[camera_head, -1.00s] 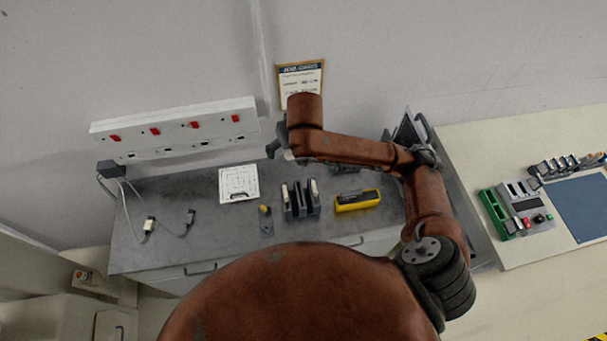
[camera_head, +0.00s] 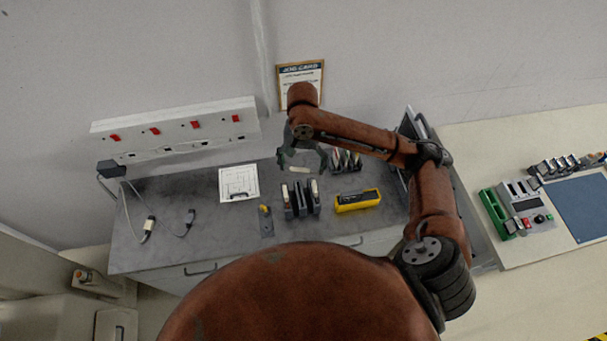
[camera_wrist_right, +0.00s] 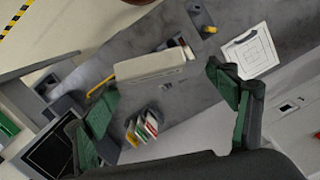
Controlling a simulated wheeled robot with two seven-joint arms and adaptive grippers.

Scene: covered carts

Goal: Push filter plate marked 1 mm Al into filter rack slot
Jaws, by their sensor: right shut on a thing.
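My right gripper (camera_head: 302,165) points down above the rear of the grey cart top. It is shut on a pale, flat filter plate (camera_wrist_right: 150,65), which shows between the green-padded fingers in the wrist view; its marking cannot be read. In the head view the plate (camera_head: 299,169) is a thin pale strip, apparently above the bench. A dark slotted rack (camera_head: 301,198) stands just in front of it, with upright pieces in it, one pale-edged. Several coloured-edge plates (camera_head: 345,160) stand upright behind, to the right of the gripper. My left gripper is not in view.
A socket strip (camera_head: 175,130) runs along the wall. The cart's left part has cables (camera_head: 172,234).

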